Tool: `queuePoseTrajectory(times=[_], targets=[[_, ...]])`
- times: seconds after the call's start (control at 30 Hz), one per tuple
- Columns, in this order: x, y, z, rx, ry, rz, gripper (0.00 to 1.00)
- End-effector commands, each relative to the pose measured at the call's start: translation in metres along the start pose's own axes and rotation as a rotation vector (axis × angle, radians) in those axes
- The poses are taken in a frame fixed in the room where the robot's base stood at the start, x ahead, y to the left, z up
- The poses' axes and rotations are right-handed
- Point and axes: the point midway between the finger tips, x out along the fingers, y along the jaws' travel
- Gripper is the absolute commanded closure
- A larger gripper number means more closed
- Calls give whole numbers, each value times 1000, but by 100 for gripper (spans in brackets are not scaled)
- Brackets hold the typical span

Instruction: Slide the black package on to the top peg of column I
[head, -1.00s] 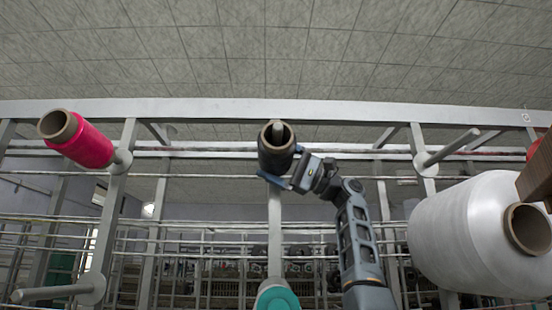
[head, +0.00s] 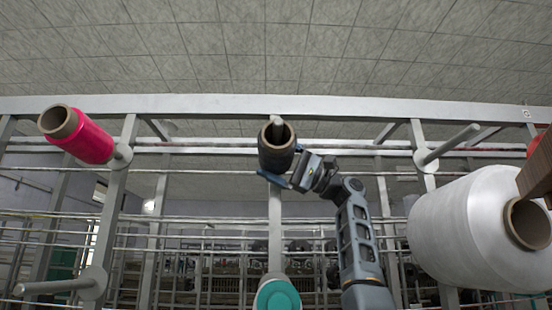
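The black package (head: 277,158) is a dark bobbin on a brown tube, near the top of the middle column (head: 275,228). The pale tip of a peg (head: 277,121) shows inside the tube's open end, so the package is around the peg. My gripper (head: 283,176) is at the package's lower right side. Blue finger parts show below and beside the package, touching or very near it. The package hides where the fingers end, so I cannot tell whether they grip it. No label naming a column is readable.
A pink package (head: 92,141) sits on the upper left peg. The upper right peg (head: 450,146) and lower left peg (head: 48,287) are bare. A teal package (head: 278,295) is below on the middle column. A large white package (head: 465,232) fills the right side.

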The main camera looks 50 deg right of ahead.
Motion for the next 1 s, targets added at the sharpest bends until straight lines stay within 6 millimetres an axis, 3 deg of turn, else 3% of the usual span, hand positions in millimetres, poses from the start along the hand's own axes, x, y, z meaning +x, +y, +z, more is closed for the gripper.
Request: queuePoseTrajectory(times=[0.37, 0.4, 0.43, 0.73, 1.0], targets=[[0, 0, 0, 0, 0, -1, 43], [0, 0, 0, 0, 0, -1, 3], [0, 0, 0, 0, 0, -1, 0], [-5, 1, 0, 0, 1, -1, 0], [-46, 2, 0, 1, 2, -2, 0]])
